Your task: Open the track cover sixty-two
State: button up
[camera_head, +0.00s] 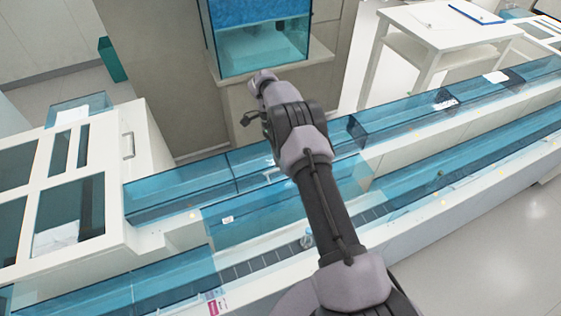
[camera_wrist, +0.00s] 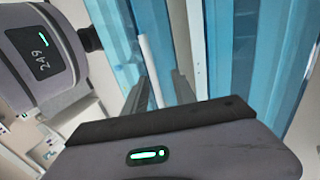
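Transparent blue track covers (camera_head: 175,185) run along the white track; I can read no number sixty-two on them. A slim white handle bar (camera_wrist: 149,68) stands out in the wrist view, beside blue panels (camera_wrist: 230,50). My gripper (camera_wrist: 160,92) has its two dark fingers apart, with the bar between them. A gap shows on the bar's right side, and I cannot tell whether either finger touches it. In the head view my arm hides most of the gripper; a small white handle (camera_head: 272,175) shows just left of the arm.
A blue panel (camera_head: 260,215) with a small label slants between the two track rows. A glass-fronted cabinet (camera_head: 263,45) stands behind the track. A white bench with dark windows (camera_head: 70,205) is at left, a white table (camera_head: 450,25) at upper right. Floor is clear at lower right.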

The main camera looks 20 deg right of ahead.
jog(key=shift+s+r, duration=0.15)
jog(key=s+a+r, duration=0.1)
jog(key=s+r, duration=0.1)
jog(key=s, duration=0.6)
jog(key=s+a+r+p, duration=0.1)
jog(key=s+r, duration=0.2)
jog(key=s, duration=0.4)
jog(key=shift+s+a, duration=0.15)
jog(key=shift+s, duration=0.25)
